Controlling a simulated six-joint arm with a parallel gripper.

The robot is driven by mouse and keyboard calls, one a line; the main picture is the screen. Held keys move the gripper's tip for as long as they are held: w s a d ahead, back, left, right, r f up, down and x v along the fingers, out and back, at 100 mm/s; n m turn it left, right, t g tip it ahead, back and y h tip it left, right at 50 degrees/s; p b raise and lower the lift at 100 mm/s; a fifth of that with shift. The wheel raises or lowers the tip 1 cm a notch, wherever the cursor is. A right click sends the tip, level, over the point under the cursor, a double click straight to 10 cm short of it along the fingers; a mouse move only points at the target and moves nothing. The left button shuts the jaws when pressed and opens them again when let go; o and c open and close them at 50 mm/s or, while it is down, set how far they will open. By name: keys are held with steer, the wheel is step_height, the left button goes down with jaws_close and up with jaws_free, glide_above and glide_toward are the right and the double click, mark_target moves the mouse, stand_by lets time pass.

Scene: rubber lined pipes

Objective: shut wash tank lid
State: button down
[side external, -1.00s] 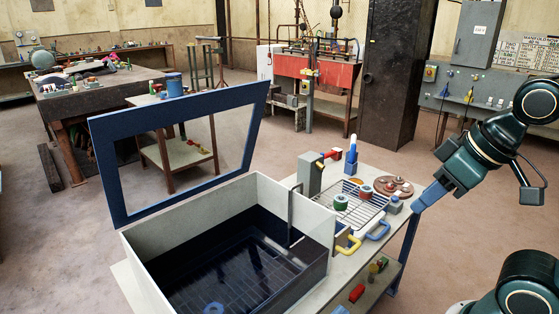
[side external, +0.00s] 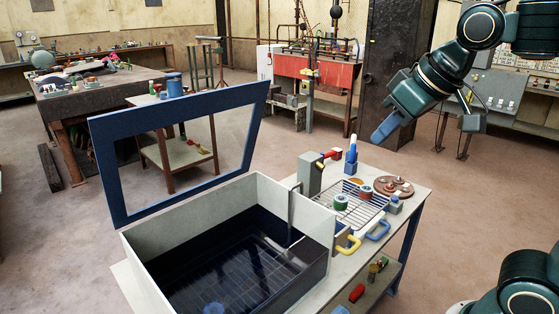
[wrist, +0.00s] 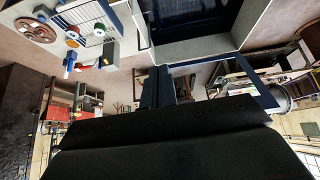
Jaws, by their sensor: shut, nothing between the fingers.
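The wash tank (side external: 190,212) is a pale open box with dark liquid inside, at the lower left of the bench. Its lid, a blue frame (side external: 180,103) around a clear pane, stands open, tilted up from the tank's back edge. In the wrist view the tank wall (wrist: 195,50) is at the top and part of the blue lid frame (wrist: 262,97) is at right of centre. My gripper (side external: 381,138) is shut and empty, high above the bench's far right end, well apart from the lid. Its fingers also show together in the wrist view (wrist: 158,88).
A tap (side external: 310,174), a blue bottle (side external: 351,150), a drying rack (side external: 350,212) with reels, a brown round plate (side external: 394,187) and yellow and blue handles crowd the bench right of the tank. The air above the tank is clear.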

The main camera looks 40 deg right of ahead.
steer(key=w+a+r+t, duration=0.1)
steer(key=w+a+r, duration=0.1)
steer(key=w+r, duration=0.5)
steer(key=w+a+r+t, duration=0.1)
steer(key=w+a+r, duration=0.1)
steer(key=w, duration=0.8)
steer(key=shift+t, duration=0.8)
steer(key=w+a+r, duration=0.1)
steer(key=w+a, duration=0.2)
steer(key=w, duration=0.2)
steer(key=w+a+r, duration=0.1)
steer(key=w+a, duration=0.2)
steer(key=w, duration=0.3)
steer(key=w+a, duration=0.3)
steer(key=w, duration=0.3)
steer(key=shift+w+r, duration=0.1)
steer(key=shift+r, duration=0.3)
steer(key=shift+w+f, duration=0.1)
steer(key=shift+w+f, duration=0.7)
steer(key=shift+f, duration=0.7)
steer(key=shift+w+f, duration=0.65)
steer(key=shift+f, duration=0.7)
steer(key=shift+w+f, duration=0.7)
steer(key=shift+f, duration=0.7)
steer(key=shift+s, duration=0.25)
